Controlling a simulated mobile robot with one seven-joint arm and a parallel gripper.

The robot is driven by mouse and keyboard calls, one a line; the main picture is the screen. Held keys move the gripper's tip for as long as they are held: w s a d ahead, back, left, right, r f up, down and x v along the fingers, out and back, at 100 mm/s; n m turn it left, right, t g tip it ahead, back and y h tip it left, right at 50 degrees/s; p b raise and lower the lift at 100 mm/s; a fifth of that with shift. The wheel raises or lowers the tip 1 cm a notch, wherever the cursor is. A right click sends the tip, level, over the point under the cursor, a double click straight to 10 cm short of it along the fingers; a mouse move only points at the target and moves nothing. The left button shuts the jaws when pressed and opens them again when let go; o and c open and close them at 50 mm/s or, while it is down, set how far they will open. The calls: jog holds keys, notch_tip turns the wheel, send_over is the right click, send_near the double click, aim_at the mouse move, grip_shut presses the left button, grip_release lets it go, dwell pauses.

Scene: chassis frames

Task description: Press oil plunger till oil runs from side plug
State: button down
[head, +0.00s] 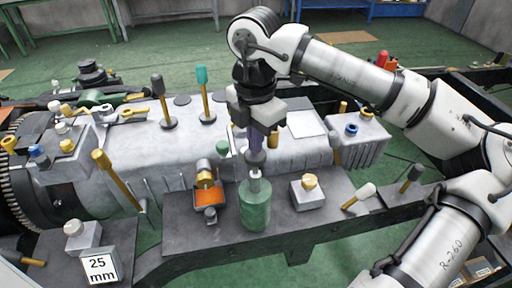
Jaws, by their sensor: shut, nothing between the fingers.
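A green cylinder (255,207) with a grey plunger (255,178) rising from its top stands upright on the dark front plate. It looks like the oil pump. My gripper (256,152) is shut and points down directly above the plunger. It holds nothing. Its tips overlap the plunger's top in the picture, so I cannot tell whether they touch. The side plug cannot be told apart with certainty. No running oil is visible.
An orange-and-brass fitting (207,187) stands left of the cylinder, and a grey block with a yellow cap (309,191) stands right. The grey casing (150,165) lies behind, with upright levers (206,95). A "25 mm" block (97,268) sits front left.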

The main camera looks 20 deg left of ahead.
jog(key=shift+r+p, duration=1.05)
jog(key=shift+r, duration=1.2)
